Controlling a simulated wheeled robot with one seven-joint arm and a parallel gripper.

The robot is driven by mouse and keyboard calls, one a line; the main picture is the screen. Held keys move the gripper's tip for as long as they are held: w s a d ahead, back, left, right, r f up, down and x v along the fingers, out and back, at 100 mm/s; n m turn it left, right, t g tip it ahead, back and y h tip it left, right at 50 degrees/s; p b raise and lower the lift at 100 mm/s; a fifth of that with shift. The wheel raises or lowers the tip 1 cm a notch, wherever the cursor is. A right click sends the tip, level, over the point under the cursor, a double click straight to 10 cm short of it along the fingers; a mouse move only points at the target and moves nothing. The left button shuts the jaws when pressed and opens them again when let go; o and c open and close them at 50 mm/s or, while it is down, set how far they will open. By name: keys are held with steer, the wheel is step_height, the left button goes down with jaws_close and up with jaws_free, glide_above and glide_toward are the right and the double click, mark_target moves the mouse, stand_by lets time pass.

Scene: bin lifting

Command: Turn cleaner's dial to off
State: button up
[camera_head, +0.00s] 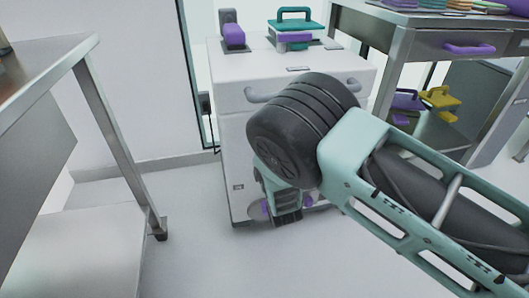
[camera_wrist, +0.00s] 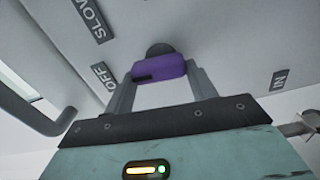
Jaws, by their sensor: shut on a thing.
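The cleaner is a white cabinet (camera_head: 235,135) in the middle of the head view. Its dial (camera_wrist: 160,69) is a purple bar on a dark round stem, on the cleaner's white face. A dark mark shows at the dial's left end, on the side of the OFF label (camera_wrist: 103,75). The SLOW label (camera_wrist: 91,20) is farther up and left. My gripper (camera_wrist: 162,80) is shut on the dial, one finger at each end. In the head view my gripper (camera_head: 284,210) is low at the cleaner's front, and my arm hides the dial.
A dark label (camera_wrist: 279,79) sits right of the dial. A grey handle (camera_head: 300,90) crosses the cleaner's upper front. Metal tables stand left (camera_head: 45,50) and right (camera_head: 400,25). The floor (camera_head: 190,225) between the left table and cleaner is clear.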

steer(key=shift+f+n, duration=0.1)
steer(key=shift+n, duration=0.5)
steer(key=o, duration=1)
steer(key=p+v, duration=0.4)
steer(key=v, duration=1.3)
steer(key=shift+s+d, duration=0.1)
steer(key=shift+s, duration=0.15)
